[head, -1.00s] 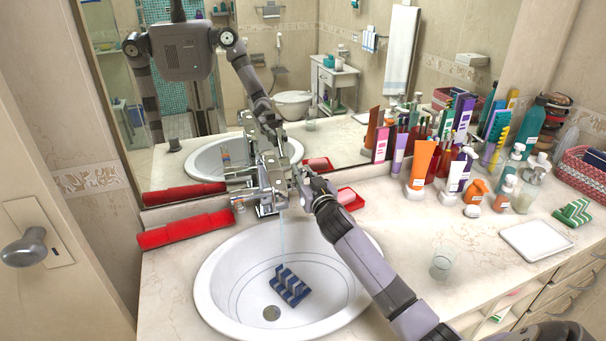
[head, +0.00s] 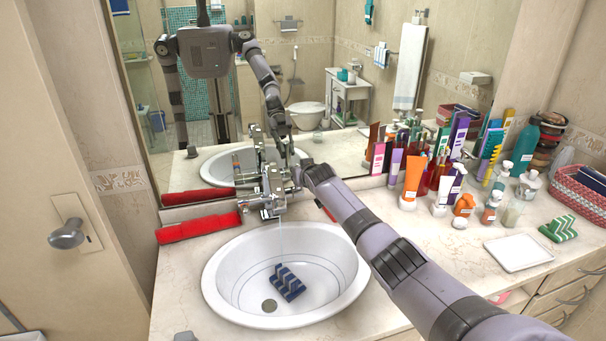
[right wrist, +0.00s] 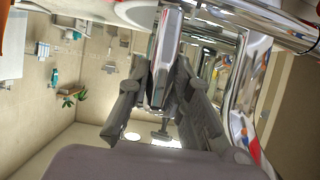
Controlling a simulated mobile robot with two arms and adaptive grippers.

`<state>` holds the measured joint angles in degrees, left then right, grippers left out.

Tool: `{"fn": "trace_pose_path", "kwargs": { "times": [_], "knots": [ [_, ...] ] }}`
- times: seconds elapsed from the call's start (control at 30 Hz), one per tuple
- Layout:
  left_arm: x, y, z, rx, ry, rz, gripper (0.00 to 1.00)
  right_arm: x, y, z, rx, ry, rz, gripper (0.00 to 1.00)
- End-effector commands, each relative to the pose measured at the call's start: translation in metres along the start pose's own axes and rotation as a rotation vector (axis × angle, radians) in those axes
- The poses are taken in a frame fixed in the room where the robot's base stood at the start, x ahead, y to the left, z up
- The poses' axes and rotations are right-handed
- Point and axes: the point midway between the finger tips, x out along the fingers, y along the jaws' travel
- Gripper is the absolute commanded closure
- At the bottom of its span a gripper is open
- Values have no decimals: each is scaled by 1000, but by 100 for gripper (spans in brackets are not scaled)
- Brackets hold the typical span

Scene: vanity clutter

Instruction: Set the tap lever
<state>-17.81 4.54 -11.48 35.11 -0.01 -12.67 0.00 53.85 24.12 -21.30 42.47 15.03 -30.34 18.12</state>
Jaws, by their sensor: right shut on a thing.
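The chrome tap (head: 272,196) stands at the back rim of the white washbasin (head: 222,282), in front of the mirror. My right gripper (head: 299,176) is at the tap's upper right side. In the right wrist view, the two dark fingers of my right gripper (right wrist: 166,100) are on either side of a shiny metal bar, the tap lever (right wrist: 165,62), and are shut on it. A faint trace of water shows below the spout. My left gripper is not in view.
A blue striped folded thing (head: 287,283) lies in the basin. A red rolled thing (head: 198,227) lies left of the tap. Several bottles and tubes (head: 414,177) crowd the counter on the right. A white tray (head: 518,253) lies near the front edge.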

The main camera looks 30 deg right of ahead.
Motion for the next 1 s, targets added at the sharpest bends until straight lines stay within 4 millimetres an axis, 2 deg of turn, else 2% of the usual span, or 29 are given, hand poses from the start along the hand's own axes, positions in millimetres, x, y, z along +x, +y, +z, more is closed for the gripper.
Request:
{"fn": "trace_pose_path", "kwargs": {
  "times": [0.1,0.23,0.63,0.93,0.97,1.0],
  "knots": [
    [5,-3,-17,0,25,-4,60,4,0,-4,0,-57,1,100],
    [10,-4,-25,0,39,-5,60,7,0,-5,-1,-108,0,100],
    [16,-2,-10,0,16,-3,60,9,1,-7,-3,-168,1,100],
    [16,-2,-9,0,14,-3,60,9,0,-7,-3,-168,1,100],
    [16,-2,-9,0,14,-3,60,9,0,-7,-3,-168,1,79],
    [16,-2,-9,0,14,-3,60,9,0,-7,-2,-168,1,77]
  ]
}}
